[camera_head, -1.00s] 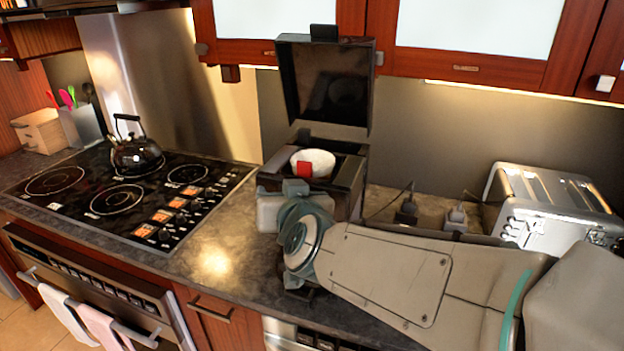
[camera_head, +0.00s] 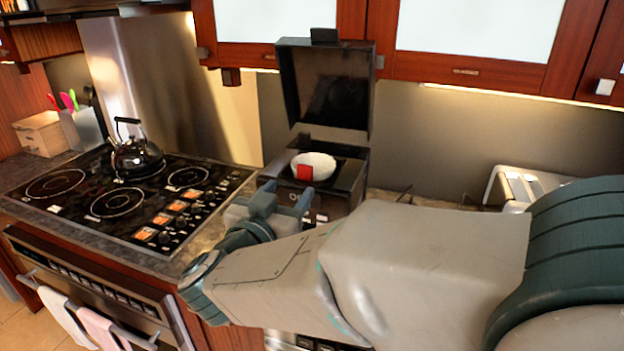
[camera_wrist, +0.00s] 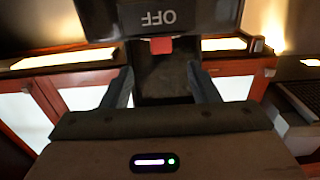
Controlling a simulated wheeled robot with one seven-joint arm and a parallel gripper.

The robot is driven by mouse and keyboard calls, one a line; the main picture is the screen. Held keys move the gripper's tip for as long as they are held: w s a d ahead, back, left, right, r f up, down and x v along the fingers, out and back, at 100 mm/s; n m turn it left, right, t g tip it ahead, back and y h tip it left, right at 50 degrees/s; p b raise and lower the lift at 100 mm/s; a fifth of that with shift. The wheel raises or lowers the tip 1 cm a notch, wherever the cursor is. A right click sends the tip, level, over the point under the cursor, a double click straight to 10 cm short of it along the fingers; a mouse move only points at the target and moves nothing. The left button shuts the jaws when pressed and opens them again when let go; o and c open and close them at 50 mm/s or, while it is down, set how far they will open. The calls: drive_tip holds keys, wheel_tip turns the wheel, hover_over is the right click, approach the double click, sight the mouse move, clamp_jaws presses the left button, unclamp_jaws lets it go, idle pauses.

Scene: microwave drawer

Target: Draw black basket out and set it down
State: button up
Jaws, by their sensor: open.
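A black box-shaped appliance (camera_head: 345,185) stands on the counter with its lid (camera_head: 325,85) raised. In its open top sits a white rounded item (camera_head: 318,160) with a red patch (camera_head: 304,172). I cannot make out a separate black basket; it may be the dark part around the white item. My gripper (camera_head: 285,197) is open and empty, in front of the appliance's left front corner. Contact cannot be told.
A stove (camera_head: 120,200) with a black kettle (camera_head: 136,155) is at the left. A silver toaster (camera_head: 515,185) is at the right, partly behind my arm.

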sight(304, 171)
drive_tip(key=p+x, duration=0.2)
drive_tip(key=x, duration=0.8)
drive_tip(key=shift+a+f, duration=0.15)
drive_tip(key=c, duration=0.8)
drive_tip(key=o, duration=0.8)
drive_tip(key=shift+s, duration=0.15)
